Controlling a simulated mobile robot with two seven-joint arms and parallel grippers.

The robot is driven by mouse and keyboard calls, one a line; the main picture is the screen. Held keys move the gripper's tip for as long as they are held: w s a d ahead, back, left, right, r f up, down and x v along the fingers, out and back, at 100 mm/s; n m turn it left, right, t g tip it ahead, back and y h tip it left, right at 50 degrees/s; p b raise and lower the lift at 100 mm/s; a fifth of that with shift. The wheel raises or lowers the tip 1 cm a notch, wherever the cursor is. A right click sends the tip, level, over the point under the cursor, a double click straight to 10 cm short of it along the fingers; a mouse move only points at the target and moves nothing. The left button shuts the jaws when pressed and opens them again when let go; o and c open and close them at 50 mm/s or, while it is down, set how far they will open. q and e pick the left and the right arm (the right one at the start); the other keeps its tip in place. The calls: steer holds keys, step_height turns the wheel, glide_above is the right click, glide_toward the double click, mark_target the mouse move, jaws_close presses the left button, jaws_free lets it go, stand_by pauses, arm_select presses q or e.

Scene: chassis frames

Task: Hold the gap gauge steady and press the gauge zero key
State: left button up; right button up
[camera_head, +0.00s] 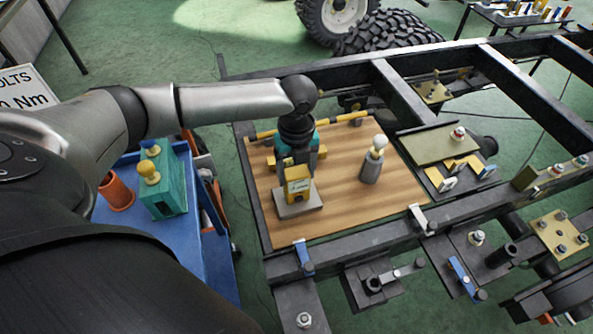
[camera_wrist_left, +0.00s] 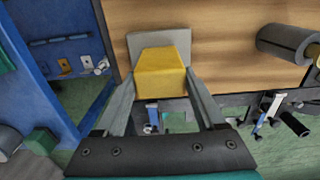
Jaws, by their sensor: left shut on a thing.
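The gap gauge is a yellow block (camera_head: 298,186) on a flat grey base (camera_head: 299,206), upright on the wooden board (camera_head: 340,213). Its front face has small dark markings; I cannot make out which is the zero key. My left gripper (camera_head: 299,164) comes down from above and is shut on the gauge. In the left wrist view the fingers of the left gripper (camera_wrist_left: 163,92) lie on either side of the yellow block (camera_wrist_left: 163,70), with the grey base (camera_wrist_left: 152,40) beyond. My right gripper is not in view.
A grey cylinder with a pale knob (camera_head: 371,166) stands on the board, right of the gauge. A yellow rod (camera_head: 343,118) lies behind. Dark chassis rails (camera_head: 370,240) border the board. A blue cart (camera_head: 211,262) with a teal block (camera_head: 163,190) and orange cup (camera_head: 117,192) is left.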

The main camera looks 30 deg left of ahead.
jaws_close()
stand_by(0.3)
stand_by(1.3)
